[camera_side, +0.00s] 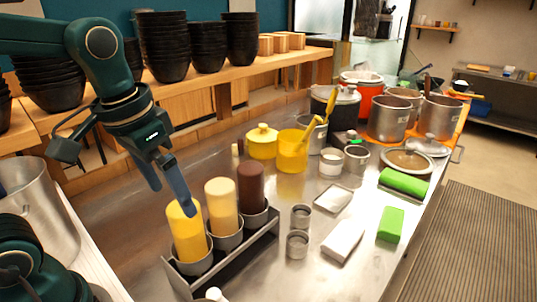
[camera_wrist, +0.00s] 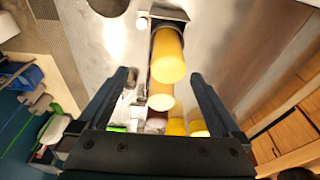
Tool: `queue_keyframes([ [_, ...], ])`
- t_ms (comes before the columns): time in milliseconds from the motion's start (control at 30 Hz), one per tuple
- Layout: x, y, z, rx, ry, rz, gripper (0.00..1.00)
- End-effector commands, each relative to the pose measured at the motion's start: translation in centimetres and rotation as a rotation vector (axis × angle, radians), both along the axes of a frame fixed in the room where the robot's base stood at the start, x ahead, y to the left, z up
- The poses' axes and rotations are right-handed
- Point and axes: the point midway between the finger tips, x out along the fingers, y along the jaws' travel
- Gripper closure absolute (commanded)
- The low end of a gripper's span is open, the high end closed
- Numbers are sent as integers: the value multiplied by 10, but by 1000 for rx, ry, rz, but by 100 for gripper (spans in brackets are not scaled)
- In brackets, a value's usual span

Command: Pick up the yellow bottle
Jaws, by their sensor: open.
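The yellow bottle (camera_side: 187,236) stands in the nearest metal cup of a metal rack (camera_side: 250,256) in the side view. It also shows in the wrist view (camera_wrist: 167,55), ahead of the fingers' gap. A cream bottle (camera_side: 222,208) and a dark brown bottle (camera_side: 251,188) stand in the same row behind it. My gripper (camera_side: 173,199) points down at the yellow bottle's upper part, and one finger covers part of its top. In the wrist view my gripper (camera_wrist: 160,78) is open and empty, its fingers apart on either side of the bottle row.
A yellow lidded pot (camera_side: 262,143) and a yellow container (camera_side: 292,152) stand behind the rack. Small metal cups (camera_side: 297,244), white blocks and green sponges (camera_side: 404,182) lie to the right. Stacked black bowls (camera_side: 164,45) line the back shelf. Metal counter is clear at front right.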

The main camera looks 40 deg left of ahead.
Motion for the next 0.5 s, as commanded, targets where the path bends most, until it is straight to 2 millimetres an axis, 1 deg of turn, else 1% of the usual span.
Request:
queue_keyframes([
  [33,8,4,-5,-3,47,12,0],
  [200,23,12,-22,-13,150,39,0],
  [300,26,14,-29,-18,185,49,0],
  [500,26,16,-42,-22,217,60,0],
])
